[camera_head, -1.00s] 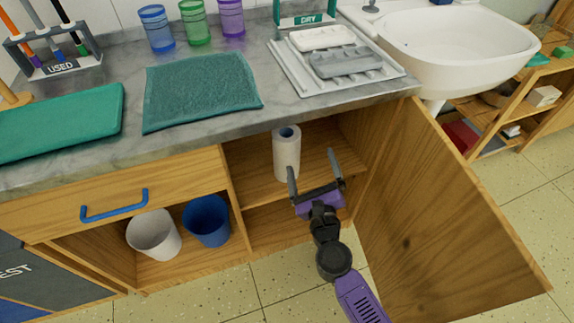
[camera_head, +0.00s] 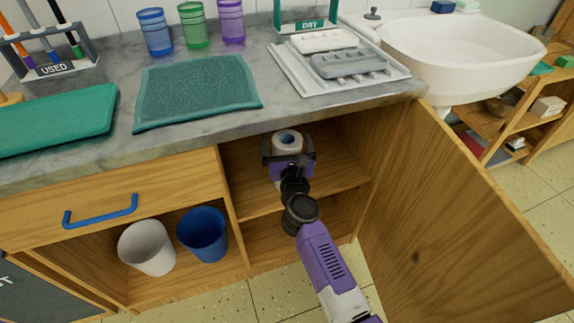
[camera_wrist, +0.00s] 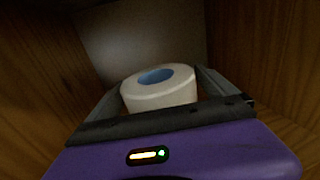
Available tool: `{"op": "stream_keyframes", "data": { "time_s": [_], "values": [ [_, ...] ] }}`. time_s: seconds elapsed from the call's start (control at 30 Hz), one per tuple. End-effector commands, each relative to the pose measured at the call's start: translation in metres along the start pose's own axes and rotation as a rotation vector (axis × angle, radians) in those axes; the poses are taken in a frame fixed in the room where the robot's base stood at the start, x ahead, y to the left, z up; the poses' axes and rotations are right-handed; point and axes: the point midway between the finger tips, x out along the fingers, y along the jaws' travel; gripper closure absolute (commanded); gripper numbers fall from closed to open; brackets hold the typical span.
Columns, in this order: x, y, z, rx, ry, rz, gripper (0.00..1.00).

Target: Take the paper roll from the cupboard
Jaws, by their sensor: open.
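The white paper roll (camera_head: 287,141), with a blue core, stands upright on the upper shelf (camera_head: 330,173) of the open cupboard. It also shows in the wrist view (camera_wrist: 158,92). My gripper (camera_head: 288,150) is inside the cupboard, open, with one finger on each side of the roll. In the wrist view my gripper (camera_wrist: 155,95) spans the roll; I cannot tell whether the fingers touch it. The lower part of the roll is hidden behind my gripper. The cupboard door (camera_head: 455,210) stands wide open to the right.
The countertop (camera_head: 210,140) overhangs the cupboard opening just above the roll. A wooden divider (camera_head: 232,205) bounds the opening on the left. A white bin (camera_head: 146,250) and a blue bin (camera_head: 203,236) stand in the left compartment.

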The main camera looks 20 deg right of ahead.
Motion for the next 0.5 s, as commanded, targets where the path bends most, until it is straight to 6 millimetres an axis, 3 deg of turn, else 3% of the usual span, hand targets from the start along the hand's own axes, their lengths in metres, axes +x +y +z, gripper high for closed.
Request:
{"op": "stream_keyframes", "data": {
  "time_s": [0.1, 0.37, 0.5],
  "values": [
    [0.0098, -0.0010, -0.0009, 0.000, 0.000, -0.002, 0.04],
    [0.0113, -0.0006, 0.0001, -0.001, 0.000, -0.001, 0.04],
    [0.0112, -0.0006, 0.0000, -0.001, 0.000, -0.001, 0.31]
  ]
}}
